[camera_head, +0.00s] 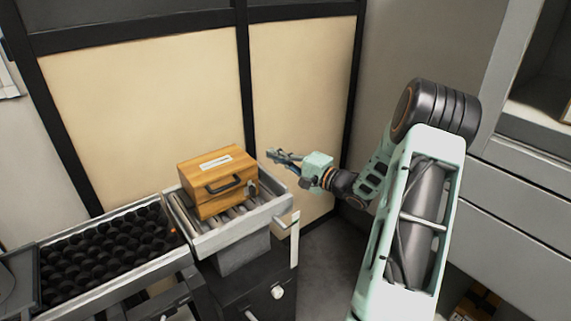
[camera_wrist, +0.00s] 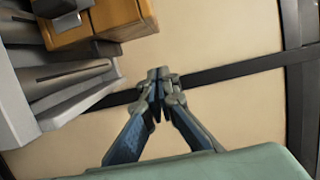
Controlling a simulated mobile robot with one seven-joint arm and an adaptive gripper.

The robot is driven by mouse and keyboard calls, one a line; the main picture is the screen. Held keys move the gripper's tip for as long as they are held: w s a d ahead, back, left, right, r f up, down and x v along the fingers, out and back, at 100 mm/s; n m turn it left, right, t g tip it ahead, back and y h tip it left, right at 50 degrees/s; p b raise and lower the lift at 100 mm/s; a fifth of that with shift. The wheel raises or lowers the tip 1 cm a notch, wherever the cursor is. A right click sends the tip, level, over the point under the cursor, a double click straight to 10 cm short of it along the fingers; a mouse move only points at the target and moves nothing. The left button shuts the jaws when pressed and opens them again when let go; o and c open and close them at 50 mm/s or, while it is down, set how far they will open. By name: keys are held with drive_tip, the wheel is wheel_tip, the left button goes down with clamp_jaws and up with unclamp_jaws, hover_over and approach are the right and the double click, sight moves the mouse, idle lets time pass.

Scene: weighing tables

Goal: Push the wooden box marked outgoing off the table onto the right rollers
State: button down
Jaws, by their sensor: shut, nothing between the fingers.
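The wooden box (camera_head: 210,199) sits upright on a grey roller bed (camera_head: 245,232) in the head view. It has a dark handle on its front, a metal clasp at its right corner and a pale label on top, too small to read. Part of the box (camera_wrist: 120,14) shows at the upper left of the wrist view, with the roller bed (camera_wrist: 18,122) below it. My gripper (camera_head: 270,155) is to the right of the box, apart from it, pointing left. Its fingers (camera_wrist: 158,76) are shut together and empty.
A bed of black rollers (camera_head: 105,245) adjoins the grey roller bed on the left. A dark cabinet (camera_head: 250,280) with a knob stands below. Cream wall panels (camera_head: 150,110) with black posts (camera_head: 246,90) rise behind. Grey drawers (camera_head: 520,185) stand at the right.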

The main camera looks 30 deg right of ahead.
drive_tip(key=shift+w+a+b, duration=0.25)
drive_tip(key=shift+w+a, duration=0.1)
drive_tip(key=shift+a, duration=0.55)
drive_tip(key=shift+w+a+b, duration=0.3)
drive_tip(key=shift+w+a, duration=0.05)
drive_tip(key=shift+a, duration=0.5)
drive_tip(key=shift+w+a+b, duration=0.25)
drive_tip(key=shift+w+a, duration=0.1)
drive_tip(key=shift+a, duration=0.55)
